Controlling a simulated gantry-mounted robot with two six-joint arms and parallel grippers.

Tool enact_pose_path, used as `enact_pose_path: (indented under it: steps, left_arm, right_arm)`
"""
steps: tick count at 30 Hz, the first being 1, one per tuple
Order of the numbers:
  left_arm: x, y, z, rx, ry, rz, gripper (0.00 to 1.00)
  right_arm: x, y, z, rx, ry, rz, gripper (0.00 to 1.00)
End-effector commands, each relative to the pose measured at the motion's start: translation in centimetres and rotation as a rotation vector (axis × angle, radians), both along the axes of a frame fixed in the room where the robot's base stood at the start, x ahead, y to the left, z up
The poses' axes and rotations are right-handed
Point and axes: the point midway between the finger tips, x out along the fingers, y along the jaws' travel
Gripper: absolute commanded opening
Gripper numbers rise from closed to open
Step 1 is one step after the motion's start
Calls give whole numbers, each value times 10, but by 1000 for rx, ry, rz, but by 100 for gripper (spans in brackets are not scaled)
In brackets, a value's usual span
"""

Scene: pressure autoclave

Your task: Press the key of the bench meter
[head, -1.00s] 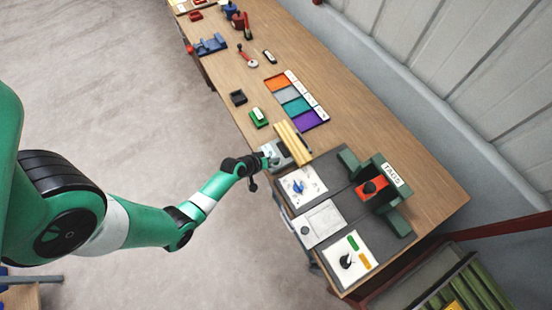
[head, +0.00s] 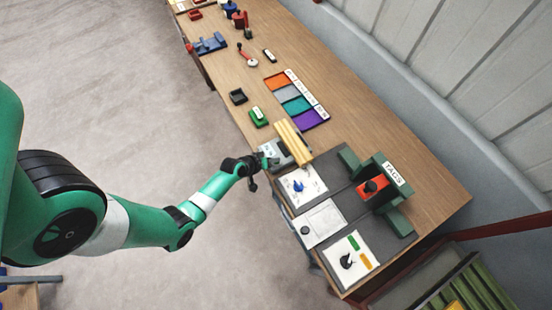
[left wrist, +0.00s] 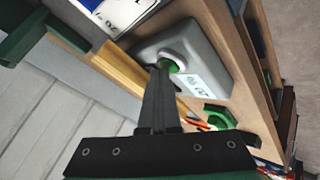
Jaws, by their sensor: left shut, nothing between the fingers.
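The bench meter is a grey box with a white display (left wrist: 196,88) and a round collar around a green key (left wrist: 173,66). In the head view the meter (head: 292,154) sits at the table's near edge, partly hidden by my left gripper (head: 269,157). In the left wrist view my left gripper (left wrist: 158,70) is shut and empty. Its tips are at the collar and overlap part of the green key; whether they touch the key I cannot tell.
A yellow ribbed block (head: 293,139) stands right beside the meter. A grey mat with white panels (head: 322,222) and a green TAGS holder (head: 385,185) lie toward the front right. A green block (head: 258,117) and coloured trays (head: 296,103) are farther back. Bare wood lies at right.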

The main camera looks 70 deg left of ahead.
Motion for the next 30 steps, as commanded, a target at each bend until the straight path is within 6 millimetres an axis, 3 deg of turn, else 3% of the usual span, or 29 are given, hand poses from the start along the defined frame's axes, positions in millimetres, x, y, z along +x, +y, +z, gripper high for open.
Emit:
enact_pose_path:
  steps: [11, 23, 30]
  left_arm:
    - [-1, -1, 17, -1, 2, -1, 0]
    - [0, -1, 19, -1, 1, -1, 0]
    - [0, -1, 43, 0, 0, 0, 0]
  right_arm:
    - [0, 0, 18, 0, 0, 0, 50]
    - [0, 0, 19, 0, 0, 0, 50]
    - [0, 0, 43, 0, 0, 0, 50]
